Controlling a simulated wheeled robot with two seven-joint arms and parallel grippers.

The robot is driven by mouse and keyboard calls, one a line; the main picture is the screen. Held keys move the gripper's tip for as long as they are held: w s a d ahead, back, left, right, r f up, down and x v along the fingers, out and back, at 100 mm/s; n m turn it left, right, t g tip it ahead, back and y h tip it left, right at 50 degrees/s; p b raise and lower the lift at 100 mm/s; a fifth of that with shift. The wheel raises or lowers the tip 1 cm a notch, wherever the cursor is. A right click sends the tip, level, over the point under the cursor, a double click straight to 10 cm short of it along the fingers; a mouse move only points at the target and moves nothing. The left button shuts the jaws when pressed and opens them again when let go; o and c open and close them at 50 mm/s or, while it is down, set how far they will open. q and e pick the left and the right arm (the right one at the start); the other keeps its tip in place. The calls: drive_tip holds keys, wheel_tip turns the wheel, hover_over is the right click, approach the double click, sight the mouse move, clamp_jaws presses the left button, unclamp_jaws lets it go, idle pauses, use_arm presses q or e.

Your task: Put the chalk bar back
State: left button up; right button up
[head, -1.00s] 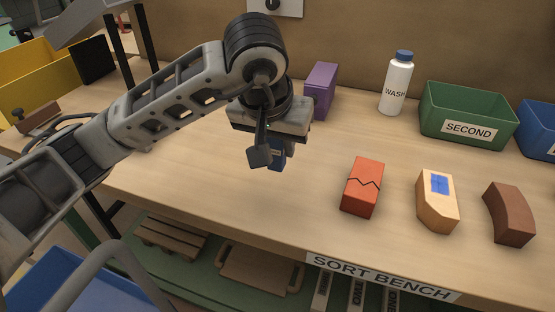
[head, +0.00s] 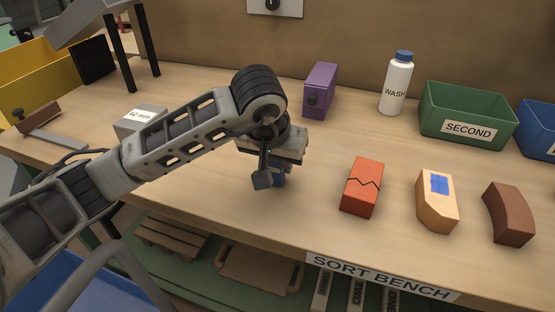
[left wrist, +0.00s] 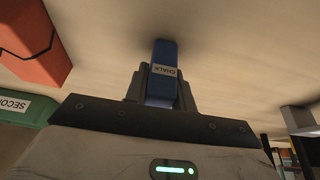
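The chalk bar (left wrist: 163,62) is blue with a white CHALK label. In the left wrist view it sits between the fingers of my left gripper (left wrist: 161,85), which is shut on it. In the head view my left gripper (head: 270,178) points down over the bench, left of the orange cracked brick. Only a small blue part of the bar (head: 278,177) shows there, behind a finger. I cannot tell whether the bar's lower end touches the bench. My right gripper is not in view.
The orange brick (head: 361,187), a tan brick with a blue patch (head: 437,203) and a brown curved brick (head: 509,214) stand to the right. Behind are a purple block (head: 320,90), a WASH bottle (head: 396,86) and the green SECOND bin (head: 468,108). The bench's front middle is clear.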

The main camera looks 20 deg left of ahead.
use_arm(q)
drive_tip(key=o, duration=0.4)
drive_tip(key=shift+r+p, duration=0.3)
drive_tip(key=shift+r, duration=0.2)
drive_tip(key=v, duration=1.1)
drive_tip(key=shift+s+r, duration=0.15)
